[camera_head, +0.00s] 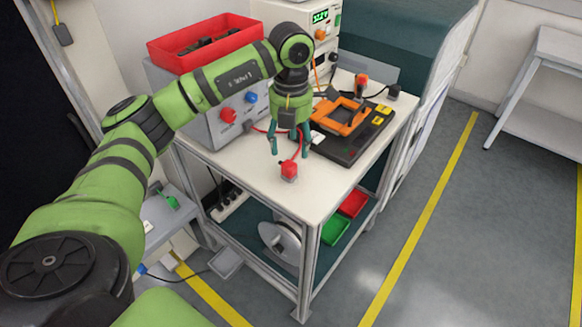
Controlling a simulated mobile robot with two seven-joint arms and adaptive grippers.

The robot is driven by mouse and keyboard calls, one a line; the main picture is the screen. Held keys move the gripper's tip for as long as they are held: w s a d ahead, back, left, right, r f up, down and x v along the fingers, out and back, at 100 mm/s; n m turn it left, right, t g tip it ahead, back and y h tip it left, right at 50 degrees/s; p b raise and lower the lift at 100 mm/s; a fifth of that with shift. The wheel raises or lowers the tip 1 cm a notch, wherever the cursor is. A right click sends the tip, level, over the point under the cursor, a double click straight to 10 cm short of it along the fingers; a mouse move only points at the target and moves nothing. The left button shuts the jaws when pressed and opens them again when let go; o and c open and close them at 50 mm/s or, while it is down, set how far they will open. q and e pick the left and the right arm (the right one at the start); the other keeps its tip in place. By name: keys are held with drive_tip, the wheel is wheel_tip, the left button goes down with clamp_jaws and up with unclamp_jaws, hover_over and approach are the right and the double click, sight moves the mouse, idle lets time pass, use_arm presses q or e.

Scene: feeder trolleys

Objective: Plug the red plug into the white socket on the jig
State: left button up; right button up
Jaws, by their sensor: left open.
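The red plug (289,170) sits on the pale trolley top near its front edge, with a thin red cable running from it behind my gripper. The jig (345,154), a dark base with an orange frame, lies to the right of the gripper. A small white patch (318,137) shows at its left edge; I cannot tell whether it is the white socket. My right gripper is out of view.
A grey box (200,128) with a red and a blue connector stands left of the gripper. An instrument with a green display (320,17) stands at the back. The front of the trolley top (255,178) is mostly clear.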

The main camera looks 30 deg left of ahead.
sight(289, 164)
use_arm(q)
drive_tip(key=shift+f, duration=0.3)
drive_tip(key=shift+f+p, duration=0.3)
drive_tip(key=shift+f, duration=0.15)
drive_tip(key=shift+w+f, duration=0.1)
drive_tip(key=shift+f, duration=0.15)
drive_tip(key=shift+f+p, duration=0.35)
drive_tip(key=shift+f, duration=0.05)
drive_tip(key=f, duration=0.1)
drive_tip(key=f+p, duration=0.1)
drive_tip(key=f, duration=0.1)
drive_tip(key=shift+s+a+f, duration=0.2)
drive_tip(key=shift+s+f, duration=0.1)
drive_tip(key=shift+f, duration=0.45)
drive_tip(key=shift+w, duration=0.1)
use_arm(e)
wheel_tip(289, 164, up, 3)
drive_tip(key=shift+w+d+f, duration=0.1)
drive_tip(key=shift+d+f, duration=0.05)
use_arm(q)
drive_tip(key=c, duration=1.1)
